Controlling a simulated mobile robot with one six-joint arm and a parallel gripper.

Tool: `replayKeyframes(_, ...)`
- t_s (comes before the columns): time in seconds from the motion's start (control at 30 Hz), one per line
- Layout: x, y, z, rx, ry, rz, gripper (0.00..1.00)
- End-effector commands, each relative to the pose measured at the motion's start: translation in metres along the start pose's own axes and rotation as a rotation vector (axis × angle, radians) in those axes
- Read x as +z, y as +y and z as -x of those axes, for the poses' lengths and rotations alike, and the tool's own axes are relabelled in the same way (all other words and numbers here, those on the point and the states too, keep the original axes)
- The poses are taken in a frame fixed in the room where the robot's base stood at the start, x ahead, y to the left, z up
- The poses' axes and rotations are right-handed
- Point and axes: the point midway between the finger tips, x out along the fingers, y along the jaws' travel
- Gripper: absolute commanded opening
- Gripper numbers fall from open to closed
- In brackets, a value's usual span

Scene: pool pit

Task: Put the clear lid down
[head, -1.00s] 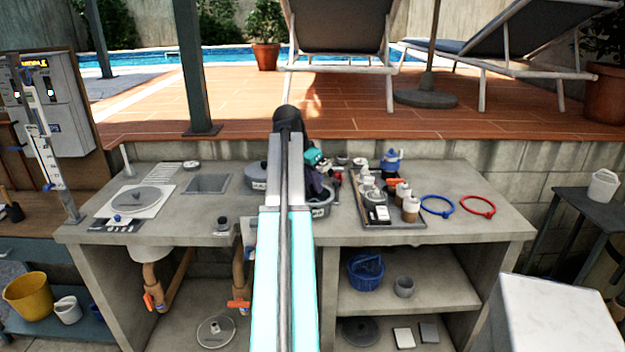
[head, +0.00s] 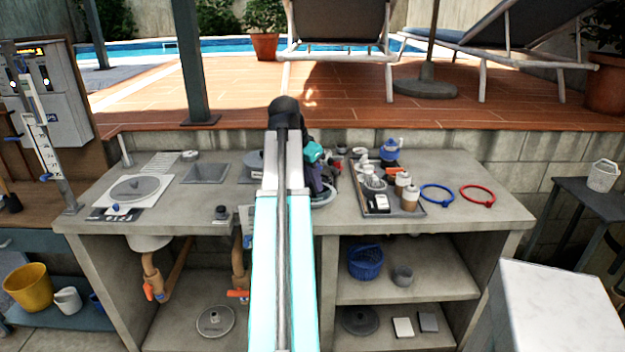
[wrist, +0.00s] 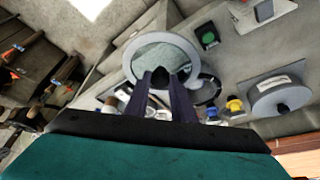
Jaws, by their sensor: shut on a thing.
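The clear lid (wrist: 158,53) is a round, see-through disc with a grey rim and a dark knob in the middle, in the wrist view. My gripper (wrist: 163,80) has its two dark purple fingers shut on that knob. In the head view my arm hides most of the hand; the gripper (head: 315,180) shows just right of it, over the middle of the counter. A pale rim of the lid (head: 327,196) shows below the fingers there. I cannot tell whether the lid touches anything beneath it.
The concrete counter (head: 345,222) holds a tray (head: 405,211) of bottles and small items right of my gripper. A blue ring (head: 437,201) and a red ring (head: 477,204) lie further right.

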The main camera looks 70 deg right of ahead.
Motion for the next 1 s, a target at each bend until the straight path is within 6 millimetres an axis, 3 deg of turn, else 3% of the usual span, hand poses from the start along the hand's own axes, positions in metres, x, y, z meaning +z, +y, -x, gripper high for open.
replayKeyframes(0.37, 0.0, -0.001, 0.0, -0.001, 0.0, 0.001, 0.0)
replayKeyframes(0.57, 0.012, -0.013, 0.003, -0.015, -0.002, 0.038, 0.0)
replayKeyframes(0.77, 0.046, -0.047, 0.012, -0.059, -0.007, 0.146, 0.0)
replayKeyframes(1.0, 0.11, -0.099, 0.029, -0.13, -0.016, 0.335, 0.0)
